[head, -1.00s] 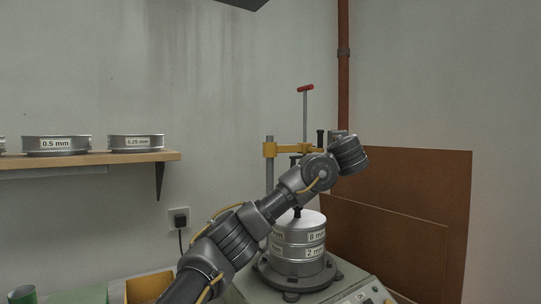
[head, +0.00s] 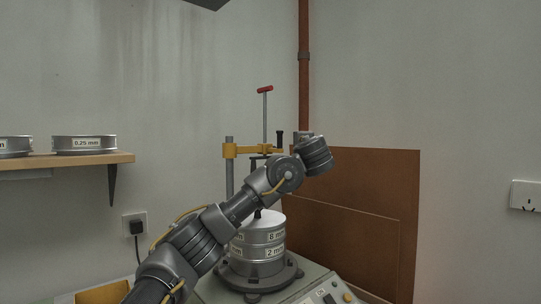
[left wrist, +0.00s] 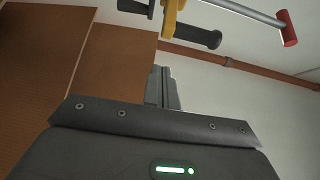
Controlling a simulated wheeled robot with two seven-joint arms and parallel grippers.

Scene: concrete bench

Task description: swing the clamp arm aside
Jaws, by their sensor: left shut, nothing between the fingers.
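The yellow clamp arm (head: 243,151) sits on a grey post above the sieve stack (head: 259,242). A rod with a red T-handle (head: 265,89) rises from it, and a black grip (head: 279,138) stands near its right end. My left arm crosses in front of the stack, its wrist just right of the clamp arm; its fingers are not clear in the head view. In the left wrist view my left gripper (left wrist: 163,88) is shut and empty. The yellow clamp piece (left wrist: 172,16), black grip (left wrist: 200,36) and red handle (left wrist: 287,28) lie beyond the fingertips, apart from them.
The stack stands on a shaker base (head: 258,276) with a control panel (head: 330,295). Brown boards (head: 380,200) lean against the wall behind, beside a rust-brown pipe (head: 304,90). A shelf (head: 90,160) with sieves (head: 84,144) is at left. A socket (head: 526,195) is at right.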

